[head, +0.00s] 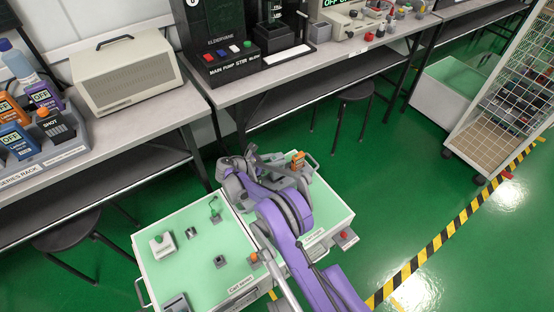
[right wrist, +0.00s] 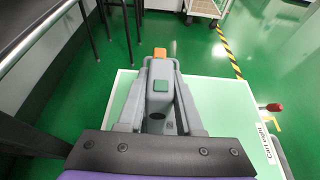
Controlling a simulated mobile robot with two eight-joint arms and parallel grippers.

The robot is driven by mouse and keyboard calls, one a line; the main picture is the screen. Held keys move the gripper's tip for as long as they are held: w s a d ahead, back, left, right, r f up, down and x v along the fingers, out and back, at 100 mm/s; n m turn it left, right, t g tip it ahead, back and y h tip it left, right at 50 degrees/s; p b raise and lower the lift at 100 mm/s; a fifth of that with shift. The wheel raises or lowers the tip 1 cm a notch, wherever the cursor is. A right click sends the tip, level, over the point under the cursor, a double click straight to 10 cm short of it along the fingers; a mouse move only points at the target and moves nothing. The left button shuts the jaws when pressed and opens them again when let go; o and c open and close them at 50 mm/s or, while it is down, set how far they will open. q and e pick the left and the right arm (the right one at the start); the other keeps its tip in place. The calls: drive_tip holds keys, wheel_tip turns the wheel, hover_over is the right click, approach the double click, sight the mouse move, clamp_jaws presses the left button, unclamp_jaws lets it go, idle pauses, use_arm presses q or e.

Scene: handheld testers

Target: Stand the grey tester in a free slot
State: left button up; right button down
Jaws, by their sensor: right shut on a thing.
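The grey tester (right wrist: 161,100) has a green button and an orange tip. In the right wrist view it lies between the two grey fingers of my right gripper (right wrist: 160,70), which is shut on it above the pale green cart top. In the head view my right gripper (head: 280,164) is over the far side of the cart, and my purple arm partly hides it. The series rack (head: 62,157) stands on the left bench, far from the gripper. It holds several testers, among them a purple one (head: 43,97) and a blue one (head: 16,140). I cannot clearly make out a free slot.
The cart (head: 234,284) carries small fixtures on its left part. A beige box (head: 125,80) stands right of the rack. Stools (head: 75,228) are under the benches. A wire-mesh trolley (head: 500,120) stands at the right. Green floor is open between cart and trolley.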

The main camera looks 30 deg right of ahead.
idle(0.7)
drive_tip(key=shift+f+b, duration=0.25)
drive_tip(key=shift+b, duration=0.2)
drive_tip(key=shift+f, duration=0.35)
drive_tip(key=shift+f+b, duration=0.9)
drive_tip(key=shift+b, duration=0.05)
drive_tip(key=shift+r, duration=0.2)
wheel_tip(320, 180, up, 2)
drive_tip(key=shift+p, duration=0.55)
drive_tip(key=shift+b, duration=0.5)
idle(1.2)
drive_tip(key=shift+f+b, duration=0.4)
drive_tip(key=shift+f, duration=0.8)
